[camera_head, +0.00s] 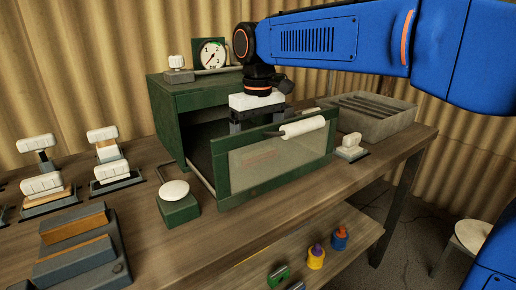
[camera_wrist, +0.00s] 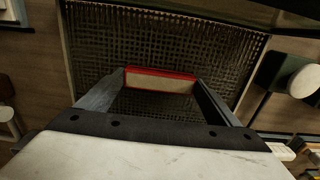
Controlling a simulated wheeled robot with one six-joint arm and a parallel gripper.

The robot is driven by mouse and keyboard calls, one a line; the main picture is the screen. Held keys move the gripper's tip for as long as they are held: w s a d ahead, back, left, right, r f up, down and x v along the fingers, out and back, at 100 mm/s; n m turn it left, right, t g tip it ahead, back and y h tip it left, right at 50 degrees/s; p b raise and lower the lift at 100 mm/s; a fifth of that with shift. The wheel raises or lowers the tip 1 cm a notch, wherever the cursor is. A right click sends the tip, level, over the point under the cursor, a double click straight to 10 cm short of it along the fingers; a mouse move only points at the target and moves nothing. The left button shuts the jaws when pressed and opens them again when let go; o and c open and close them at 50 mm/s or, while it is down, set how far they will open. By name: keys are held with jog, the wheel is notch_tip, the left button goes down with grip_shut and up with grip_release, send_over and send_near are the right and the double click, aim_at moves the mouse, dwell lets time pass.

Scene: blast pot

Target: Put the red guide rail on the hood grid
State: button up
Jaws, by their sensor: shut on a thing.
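The red guide rail (camera_wrist: 161,84), a short piece with a red edge and a pale face, sits between my fingertips in the wrist view. My gripper (camera_wrist: 160,78) is shut on it. The hood grid (camera_wrist: 110,42), a dark woven mesh, spreads beneath and around the rail. I cannot tell whether the rail touches the grid or is just above it. In the head view my gripper (camera_head: 262,122) reaches down into the green hood (camera_head: 168,108), behind its glazed front panel (camera_head: 268,168). The panel hides my fingertips; a faint reddish patch shows through its glass.
A white-topped green block (camera_head: 178,205) stands left of the panel. White-handled pieces (camera_head: 110,170) and a grey slotted block (camera_head: 80,248) are on the left. A grey tray (camera_head: 372,115) and another white-handled piece (camera_head: 350,146) are on the right. A pressure gauge (camera_head: 212,54) tops the hood.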

jog(key=shift+f, duration=0.1)
jog(key=o, duration=1.2)
notch_tip(320, 180, up, 12)
